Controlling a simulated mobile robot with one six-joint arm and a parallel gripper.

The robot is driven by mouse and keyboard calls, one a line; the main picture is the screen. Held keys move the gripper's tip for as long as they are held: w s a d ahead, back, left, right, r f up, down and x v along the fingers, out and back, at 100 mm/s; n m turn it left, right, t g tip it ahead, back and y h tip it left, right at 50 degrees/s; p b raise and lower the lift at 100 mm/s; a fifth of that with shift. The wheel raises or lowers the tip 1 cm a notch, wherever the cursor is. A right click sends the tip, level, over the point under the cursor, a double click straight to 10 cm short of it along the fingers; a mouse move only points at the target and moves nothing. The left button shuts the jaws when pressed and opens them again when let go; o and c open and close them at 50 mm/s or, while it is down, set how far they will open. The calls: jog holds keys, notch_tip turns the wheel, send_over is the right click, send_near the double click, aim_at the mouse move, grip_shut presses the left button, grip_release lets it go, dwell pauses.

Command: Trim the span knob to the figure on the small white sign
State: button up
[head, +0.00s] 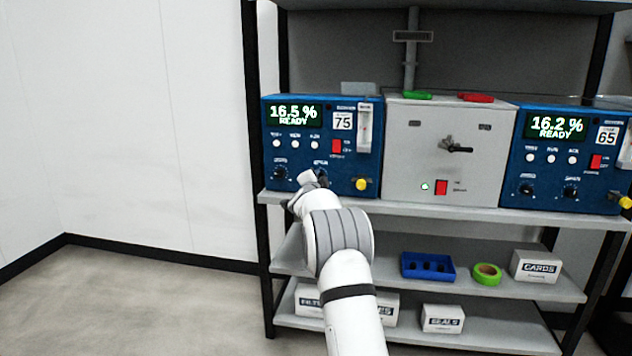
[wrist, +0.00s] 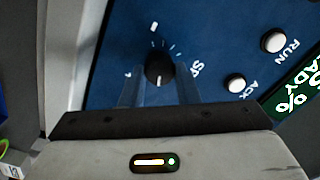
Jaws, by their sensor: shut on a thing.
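The left blue analyser (head: 325,158) stands on the upper shelf, its display (head: 293,115) reading 16.5 % READY. My gripper (head: 312,182) is at its lower front and hides part of the right-hand knob in the head view. In the wrist view, the black span knob (wrist: 159,66), beside lettering starting "SP", sits between the see-through fingers of my gripper (wrist: 159,88), which is shut on it. The knob's white mark points down in that picture. A white plate reading 75 (head: 342,121) is on the analyser's front; whether this is the small white sign I cannot tell.
A grey cabinet (head: 440,170) with a black handle stands to the right, then a second blue analyser (head: 570,178) reading 16.2 %, with a plate reading 65. A yellow knob (head: 361,184) protrudes right of my gripper. The shelf edge (head: 400,204) runs just below.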

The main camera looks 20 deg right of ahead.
jog(key=shift+a+r, duration=0.1)
jog(key=shift+r, duration=0.15)
jog(key=o, duration=1)
jog(key=shift+f, duration=0.15)
jog(key=shift+c, duration=0.2)
jog(key=shift+f, duration=0.1)
jog(key=v, duration=0.7)
jog(key=shift+s+a, duration=0.2)
jog(key=shift+s, duration=0.05)
